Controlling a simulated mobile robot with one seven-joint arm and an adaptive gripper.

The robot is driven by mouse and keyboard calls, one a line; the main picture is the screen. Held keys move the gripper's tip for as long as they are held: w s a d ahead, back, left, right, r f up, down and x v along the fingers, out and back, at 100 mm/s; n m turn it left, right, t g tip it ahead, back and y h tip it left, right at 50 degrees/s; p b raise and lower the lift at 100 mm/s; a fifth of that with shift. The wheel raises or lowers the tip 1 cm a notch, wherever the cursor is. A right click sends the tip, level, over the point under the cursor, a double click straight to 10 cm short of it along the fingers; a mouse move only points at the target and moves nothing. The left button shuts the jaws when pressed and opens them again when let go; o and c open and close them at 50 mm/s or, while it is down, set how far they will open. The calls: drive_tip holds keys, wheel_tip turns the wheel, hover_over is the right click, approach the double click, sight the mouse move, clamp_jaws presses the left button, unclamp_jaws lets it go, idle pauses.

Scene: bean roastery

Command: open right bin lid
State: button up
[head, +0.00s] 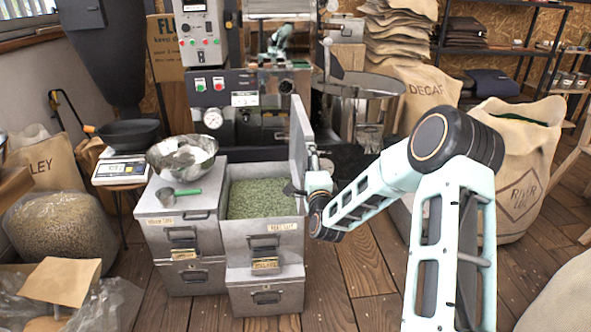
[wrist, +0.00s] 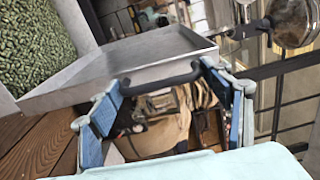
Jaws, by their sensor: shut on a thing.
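The right bin (head: 264,254) is a grey metal bin standing open, with green beans (head: 262,198) showing inside. Its lid (head: 300,138) stands about upright along the bin's right side, seen nearly edge-on in the head view. In the wrist view the lid (wrist: 120,72) is a tilted grey tray-like panel with a dark bar handle (wrist: 160,80). My gripper (head: 298,188) is at the lid's outer side, reaching in from the right. In the wrist view its blue-padded fingers (wrist: 160,84) are at the two ends of the handle, shut on it. The exact finger contact is partly hidden.
A roasting machine (head: 250,100) stands close behind. Sacks, including the River sack (head: 515,170), stand at the right. Wooden floor (head: 352,280) is clear in front.

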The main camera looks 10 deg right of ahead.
drive_tip(key=shift+d+f+m, duration=0.1)
drive_tip(key=shift+d+m, duration=0.3)
drive_tip(key=shift+d, duration=0.55)
drive_tip(key=o, duration=1.4)
drive_tip(key=s, duration=1.2)
drive_tip(key=shift+a, duration=0.25)
